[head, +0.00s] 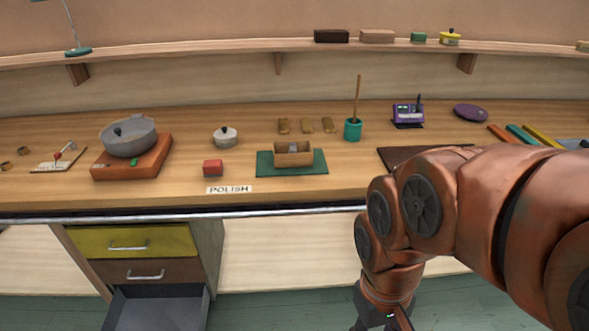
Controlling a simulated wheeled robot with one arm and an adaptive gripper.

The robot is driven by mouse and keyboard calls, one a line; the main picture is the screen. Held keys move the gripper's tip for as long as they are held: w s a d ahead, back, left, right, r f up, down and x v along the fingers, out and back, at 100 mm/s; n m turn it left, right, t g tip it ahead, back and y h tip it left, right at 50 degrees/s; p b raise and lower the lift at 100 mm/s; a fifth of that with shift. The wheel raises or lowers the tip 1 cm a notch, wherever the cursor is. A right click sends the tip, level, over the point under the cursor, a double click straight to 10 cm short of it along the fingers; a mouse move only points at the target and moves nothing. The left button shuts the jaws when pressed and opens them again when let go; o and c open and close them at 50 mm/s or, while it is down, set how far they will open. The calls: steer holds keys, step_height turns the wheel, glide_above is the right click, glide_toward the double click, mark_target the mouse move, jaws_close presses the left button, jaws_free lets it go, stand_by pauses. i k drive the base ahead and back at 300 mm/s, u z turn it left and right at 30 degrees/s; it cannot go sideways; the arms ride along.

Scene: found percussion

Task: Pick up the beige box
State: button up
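A plain pinkish-beige box (377,36) lies on the wall shelf, right of a dark brown box (331,36). I cannot tell for sure which of these two is the beige box. My gripper (381,322) is low at the bottom edge, in front of the bench and well apart from both boxes. Its fingers are mostly cut off by the frame, so their opening cannot be judged.
A grey pan (128,137) rests on an orange-brown block at left. The lowest drawer (155,309) stands open below.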

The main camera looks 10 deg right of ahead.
mark_target(304, 157)
steer(key=u, duration=0.4)
steer(key=i, duration=1.05)
steer(key=u, duration=0.55)
